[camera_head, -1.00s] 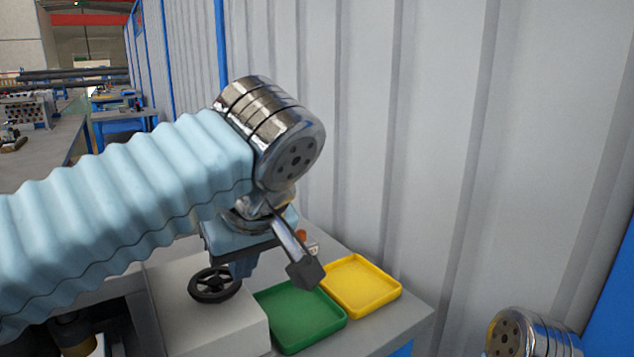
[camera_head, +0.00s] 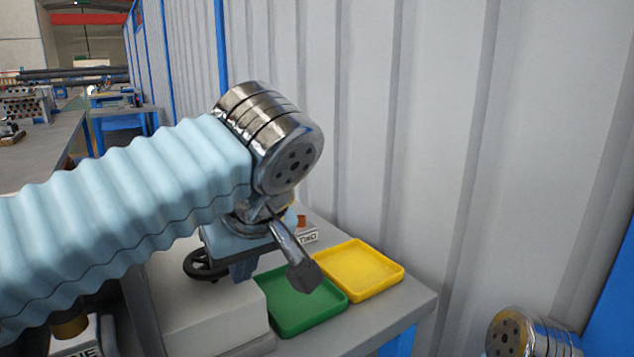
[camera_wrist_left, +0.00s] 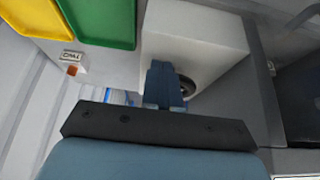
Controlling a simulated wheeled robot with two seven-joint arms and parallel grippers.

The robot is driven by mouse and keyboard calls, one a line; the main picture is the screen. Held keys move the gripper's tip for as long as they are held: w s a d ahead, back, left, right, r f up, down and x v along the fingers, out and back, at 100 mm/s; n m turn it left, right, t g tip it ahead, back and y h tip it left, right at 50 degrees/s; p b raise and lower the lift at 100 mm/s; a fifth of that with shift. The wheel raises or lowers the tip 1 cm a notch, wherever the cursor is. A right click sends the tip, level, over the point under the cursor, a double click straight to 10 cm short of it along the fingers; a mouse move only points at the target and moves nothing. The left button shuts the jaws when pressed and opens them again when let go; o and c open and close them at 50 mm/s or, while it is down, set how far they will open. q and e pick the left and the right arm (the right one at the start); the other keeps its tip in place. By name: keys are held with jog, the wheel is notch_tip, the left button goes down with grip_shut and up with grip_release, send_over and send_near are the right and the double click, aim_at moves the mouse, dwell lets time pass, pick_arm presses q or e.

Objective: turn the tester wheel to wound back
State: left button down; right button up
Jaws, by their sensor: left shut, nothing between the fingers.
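The tester is a pale grey box (camera_head: 205,312) on the bench, with a black spoked handwheel (camera_head: 197,266) on its top. My left gripper (camera_head: 243,270) is shut and empty, its blue fingers pointing down at the wheel's right side and covering part of it. In the left wrist view, the shut fingers (camera_wrist_left: 163,85) are over the box (camera_wrist_left: 208,42), and part of the dark wheel (camera_wrist_left: 188,88) shows beside them. I cannot tell whether the fingers touch the wheel. My right gripper is out of view.
A green tray (camera_head: 303,308) and a yellow tray (camera_head: 360,268) lie right of the tester. Behind them is a small white label block (camera_head: 308,236) with an orange piece (camera_head: 302,221). A ribbed grey wall (camera_head: 440,150) closes off the back and right.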

pick_arm(q)
jog(key=shift+s+a, duration=0.1)
jog(key=shift+a, duration=0.05)
jog(key=shift+s+a+b, duration=0.3)
jog(key=shift+s+a, duration=0.4)
jog(key=shift+a, duration=0.05)
jog(key=shift+s+a, duration=0.2)
jog(key=shift+a, duration=0.25)
jog(key=shift+s+a, duration=0.2)
jog(key=shift+a, duration=0.45)
dwell(0.3)
jog(key=shift+s, duration=0.15)
jog(key=shift+s, duration=0.15)
notch_tip(320, 180, up, 6)
jog(key=p, duration=0.5)
jog(key=shift+d, duration=0.15)
jog(key=shift+s, duration=0.1)
